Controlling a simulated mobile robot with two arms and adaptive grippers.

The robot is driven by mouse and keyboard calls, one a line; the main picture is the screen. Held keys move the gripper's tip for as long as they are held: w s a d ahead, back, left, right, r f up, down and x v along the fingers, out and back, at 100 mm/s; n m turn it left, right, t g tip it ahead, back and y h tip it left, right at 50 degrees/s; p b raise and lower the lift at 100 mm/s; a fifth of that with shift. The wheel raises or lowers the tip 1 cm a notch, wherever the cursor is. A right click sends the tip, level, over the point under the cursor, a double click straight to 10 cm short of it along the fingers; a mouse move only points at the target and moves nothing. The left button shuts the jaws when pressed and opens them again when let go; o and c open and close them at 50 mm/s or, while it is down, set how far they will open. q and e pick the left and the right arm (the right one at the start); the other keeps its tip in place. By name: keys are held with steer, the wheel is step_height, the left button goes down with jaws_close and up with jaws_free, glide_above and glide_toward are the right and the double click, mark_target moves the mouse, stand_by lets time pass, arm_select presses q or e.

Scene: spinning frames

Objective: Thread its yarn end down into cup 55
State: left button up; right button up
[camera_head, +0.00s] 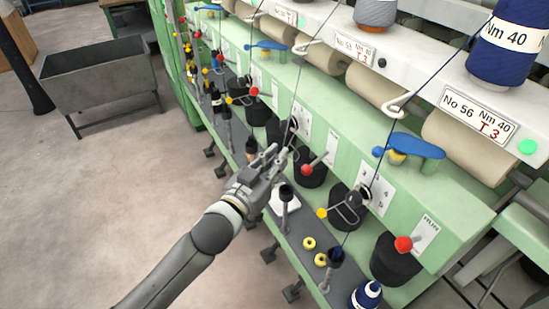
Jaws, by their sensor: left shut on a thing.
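My left gripper (276,157) is shut on the thin grey yarn (297,92). The yarn runs down from the guide under the grey cone (375,13) of the place labelled No 55 (356,48). The short yarn end in the fingers is too small to make out. A dark-topped cup on a grey post (286,194), which looks like cup 55, stands on the lower rail just below and right of the fingers. The gripper is above it and apart from it. My right gripper is not in view.
A similar cup (336,257) stands nearer, with dark blue yarn running down to it. Yellow rings (309,243) and a blue bobbin (367,294) lie near it. Red-knobbed levers (307,169) and a wire arm (340,208) project close by. The floor at left is clear up to a grey bin (100,80).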

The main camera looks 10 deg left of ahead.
arm_select(q)
step_height(320, 180, down, 7)
steer(key=b, duration=0.5)
steer(key=shift+w+d+r+b, duration=0.15)
steer(key=shift+b, duration=0.2)
steer(key=w+d+b, duration=0.3)
steer(key=w+d, duration=0.2)
steer(key=d, duration=0.1)
steer(key=shift+w+a+f, duration=0.2)
steer(key=shift+w+a, duration=0.4)
steer(key=shift+w, duration=0.1)
steer(key=shift+w+a+f, duration=0.2)
steer(key=shift+w+a, duration=0.45)
steer(key=shift+w+a+f, duration=0.2)
steer(key=shift+w+a, duration=0.4)
steer(key=shift+w, duration=0.1)
steer(key=w+f+b, duration=0.1)
steer(key=f, duration=0.2)
steer(key=w+f+b, duration=0.1)
steer(key=f, duration=0.3)
steer(key=f+b, duration=0.1)
steer(key=f, duration=0.2)
steer(key=shift+w+a+f, duration=0.15)
steer(key=shift+w+f, duration=0.2)
steer(key=shift+w, duration=0.05)
steer(key=shift+f+b, duration=0.7)
steer(key=shift+f, duration=0.25)
